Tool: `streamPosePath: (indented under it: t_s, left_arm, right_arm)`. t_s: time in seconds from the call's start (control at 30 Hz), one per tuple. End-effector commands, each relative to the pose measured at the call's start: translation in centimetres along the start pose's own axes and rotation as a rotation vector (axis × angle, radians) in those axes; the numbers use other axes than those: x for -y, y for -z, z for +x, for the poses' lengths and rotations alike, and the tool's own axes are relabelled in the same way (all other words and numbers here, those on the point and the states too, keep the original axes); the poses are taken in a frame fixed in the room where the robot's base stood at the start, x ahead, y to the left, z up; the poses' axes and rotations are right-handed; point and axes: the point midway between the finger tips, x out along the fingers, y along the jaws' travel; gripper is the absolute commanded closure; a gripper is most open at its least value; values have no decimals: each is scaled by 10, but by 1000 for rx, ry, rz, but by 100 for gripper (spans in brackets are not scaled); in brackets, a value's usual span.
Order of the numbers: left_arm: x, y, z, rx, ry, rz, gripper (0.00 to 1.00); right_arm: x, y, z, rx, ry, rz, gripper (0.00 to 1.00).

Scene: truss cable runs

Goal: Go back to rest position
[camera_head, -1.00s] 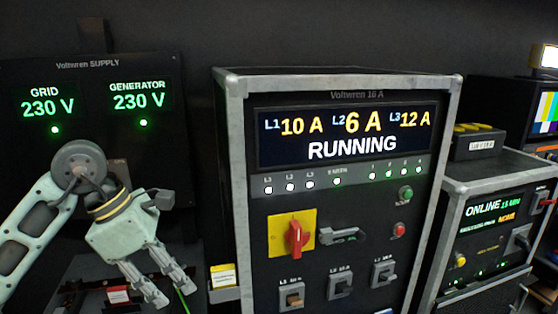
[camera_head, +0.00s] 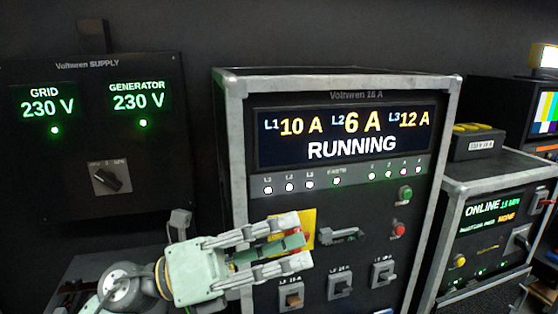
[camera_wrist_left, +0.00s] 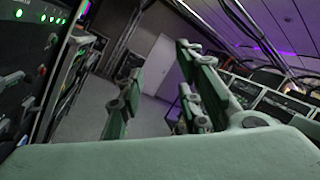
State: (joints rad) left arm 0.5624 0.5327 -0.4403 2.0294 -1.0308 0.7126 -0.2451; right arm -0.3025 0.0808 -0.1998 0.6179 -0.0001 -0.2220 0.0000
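My left gripper (camera_head: 303,240) is low in the middle of the head view, with its fingers pointing right. It is in front of the power cabinet (camera_head: 234,150) and covers most of the yellow plate (camera_head: 309,226) of its rotary switch. I cannot tell whether it touches the panel. In the left wrist view its fingers (camera_wrist_left: 158,88) stand apart with nothing between them, so it is open and empty. My right gripper is in neither view.
The supply panel (camera_head: 60,170) on the left reads 230 V for grid and generator, with a black selector knob (camera_head: 112,180). The cabinet display (camera_head: 345,137) reads RUNNING. A smaller unit (camera_head: 490,222) reading ONLINE stands at right. The left wrist view shows open floor (camera_wrist_left: 155,118).

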Motion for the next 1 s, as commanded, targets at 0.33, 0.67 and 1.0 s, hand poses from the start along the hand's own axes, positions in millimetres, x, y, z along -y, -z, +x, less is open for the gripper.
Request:
streamPosePath:
  t_s: [0.33,0.67,1.0]
  left_arm:
    - [-64,-63,-100,895,-20,-680,68]
    - [-170,72,-258,1645,-344,-1356,68]
    - [-152,279,-333,2112,-826,-1842,68]
  right_arm:
    - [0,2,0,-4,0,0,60]
    - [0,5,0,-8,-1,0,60]
    - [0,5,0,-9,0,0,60]
